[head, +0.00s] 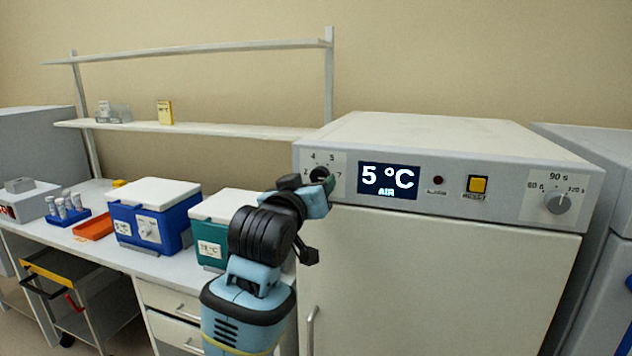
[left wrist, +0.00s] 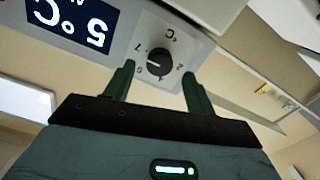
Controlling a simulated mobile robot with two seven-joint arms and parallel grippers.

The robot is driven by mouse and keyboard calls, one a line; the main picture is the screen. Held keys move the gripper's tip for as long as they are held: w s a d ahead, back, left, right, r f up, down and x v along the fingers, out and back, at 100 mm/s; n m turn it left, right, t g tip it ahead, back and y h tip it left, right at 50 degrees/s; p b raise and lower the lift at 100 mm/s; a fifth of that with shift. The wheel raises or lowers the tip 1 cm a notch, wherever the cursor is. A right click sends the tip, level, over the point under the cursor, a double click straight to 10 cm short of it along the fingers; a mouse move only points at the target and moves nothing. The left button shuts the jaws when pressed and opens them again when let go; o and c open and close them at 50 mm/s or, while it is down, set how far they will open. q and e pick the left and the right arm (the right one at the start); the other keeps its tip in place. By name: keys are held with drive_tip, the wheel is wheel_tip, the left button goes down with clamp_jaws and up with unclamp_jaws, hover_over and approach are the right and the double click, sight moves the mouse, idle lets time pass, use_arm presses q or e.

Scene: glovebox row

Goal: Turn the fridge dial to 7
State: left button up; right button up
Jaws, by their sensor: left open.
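The fridge dial (left wrist: 160,62) is a round black knob on a pale plate in the left wrist view. The plate carries 2, 4, 5, 7 and °C. Its white mark points left in that view, roughly between 5 and 7. My left gripper (left wrist: 158,73) is open, with one dark green finger on each side of the knob; I see gaps between them and it. In the head view my left gripper (head: 324,180) is at the dial plate and covers part of it. The fridge display (head: 388,181) reads 5 °C AIR. My right gripper is not in view.
Right of the display are a red lamp (head: 438,180), a yellow button (head: 477,184) and a timer knob (head: 557,203). The fridge door handle (head: 311,328) is below. A blue box (head: 152,220) and a teal box (head: 222,226) stand on the left bench, under a shelf (head: 220,129).

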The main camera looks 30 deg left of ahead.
use_arm(q)
drive_tip(key=shift+v, duration=1.95)
drive_tip(key=shift+a, duration=0.1)
drive_tip(key=s+d+f+m+g+h, duration=0.1)
drive_tip(key=d+f+m, duration=0.1)
drive_tip(key=f, duration=0.9)
drive_tip(key=s+d+f+m+g+h, duration=0.2)
drive_tip(key=f, duration=1)
drive_tip(key=s+d+f+m+g+h, duration=0.1)
drive_tip(key=d+f+m, duration=0.15)
drive_tip(key=f, duration=0.85)
drive_tip(key=s+d+f+g+h, duration=0.1)
drive_tip(key=s+d+f+g, duration=0.1)
drive_tip(key=s+f, duration=0.8)
drive_tip(key=s+d+f+m+g+h, duration=0.1)
drive_tip(key=s+d+f, duration=0.3)
drive_tip(key=s+f, duration=0.7)
drive_tip(key=s, duration=0.3)
drive_tip(key=shift+g, duration=0.4)
